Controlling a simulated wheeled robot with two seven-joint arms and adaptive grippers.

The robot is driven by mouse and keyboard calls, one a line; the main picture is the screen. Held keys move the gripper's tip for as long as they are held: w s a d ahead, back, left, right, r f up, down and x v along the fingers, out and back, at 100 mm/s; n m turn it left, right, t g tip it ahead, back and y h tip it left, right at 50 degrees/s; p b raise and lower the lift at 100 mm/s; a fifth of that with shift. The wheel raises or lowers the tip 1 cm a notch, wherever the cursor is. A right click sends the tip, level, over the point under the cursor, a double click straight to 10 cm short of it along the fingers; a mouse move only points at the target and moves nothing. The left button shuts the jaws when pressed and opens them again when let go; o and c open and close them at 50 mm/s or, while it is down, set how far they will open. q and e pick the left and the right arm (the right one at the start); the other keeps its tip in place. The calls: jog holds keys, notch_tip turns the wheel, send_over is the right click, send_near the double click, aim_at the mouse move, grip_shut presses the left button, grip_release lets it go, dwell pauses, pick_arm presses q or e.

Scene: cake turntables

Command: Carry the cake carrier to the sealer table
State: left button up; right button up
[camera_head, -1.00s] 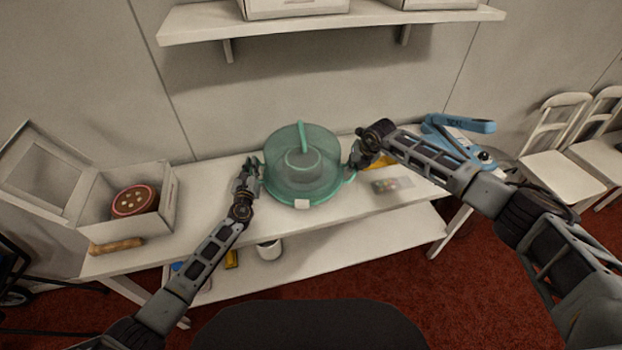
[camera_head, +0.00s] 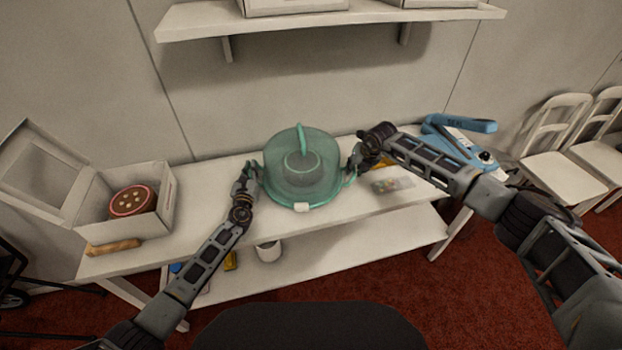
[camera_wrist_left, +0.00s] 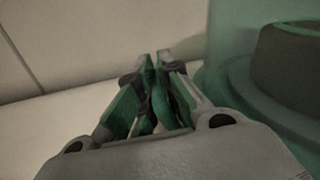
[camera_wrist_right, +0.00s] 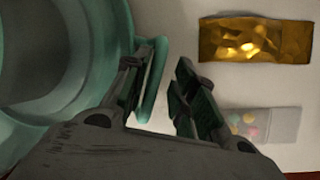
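The cake carrier (camera_head: 303,187) is a translucent teal dome on a round base with a top handle and side handles. A dark round shape shows inside. It is at the middle of the white table (camera_head: 215,215); I cannot tell whether it is lifted. My left gripper (camera_head: 252,168) is at its left side; in the left wrist view the fingers (camera_wrist_left: 157,62) are closed on a green side handle (camera_wrist_left: 160,100). My right gripper (camera_head: 354,160) is at its right side. In the right wrist view its fingers (camera_wrist_right: 168,65) are apart, with the right side handle (camera_wrist_right: 153,85) between them, close to the left finger.
A blue sealer (camera_head: 460,138) is at the right, before white chairs (camera_head: 555,140). An open box (camera_head: 150,205) with a red-brown cake and a rolling pin (camera_head: 113,247) are at left. A gold packet (camera_wrist_right: 255,40) and a clear packet (camera_wrist_right: 262,124) lie right of the carrier. A shelf (camera_head: 330,18) hangs above.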

pick_arm(q)
jog(key=shift+o, duration=0.2)
jog(key=shift+r, duration=0.1)
pick_arm(e)
jog(key=shift+a, duration=0.15)
pick_arm(q)
jog(key=o, duration=0.8)
jog(key=shift+a, duration=0.1)
jog(key=shift+c, duration=0.2)
jog(key=shift+s, duration=0.1)
pick_arm(e)
jog(key=shift+a, duration=0.1)
pick_arm(q)
jog(key=shift+s, duration=5.9)
pick_arm(e)
jog(key=o, duration=0.8)
